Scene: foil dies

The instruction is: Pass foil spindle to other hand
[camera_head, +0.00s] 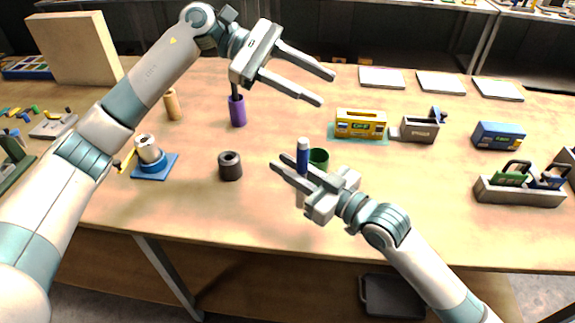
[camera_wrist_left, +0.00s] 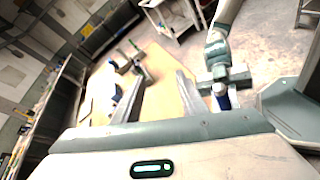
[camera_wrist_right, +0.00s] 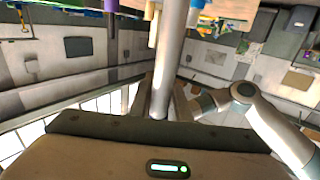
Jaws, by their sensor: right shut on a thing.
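The foil spindle, a slim rod with a blue upper part (camera_head: 303,154), stands roughly upright in my right gripper (camera_head: 281,162). That gripper is shut on it above the front of the table. In the right wrist view the spindle's grey shaft (camera_wrist_right: 170,55) rises between the fingers. My left gripper (camera_head: 327,88) is open and empty, farther back and higher, with its fingers pointing right. In the left wrist view the right gripper (camera_wrist_left: 222,76) and the spindle's blue part (camera_wrist_left: 223,101) show near the right finger, apart from it.
A green cup (camera_head: 319,157) stands behind the right gripper. A dark cylinder (camera_head: 230,167), a purple-handled tool (camera_head: 237,111) and a blue-based fixture (camera_head: 153,168) stand to the left. A yellow box (camera_head: 360,124), a grey holder (camera_head: 419,129) and a blue box (camera_head: 499,135) stand to the right.

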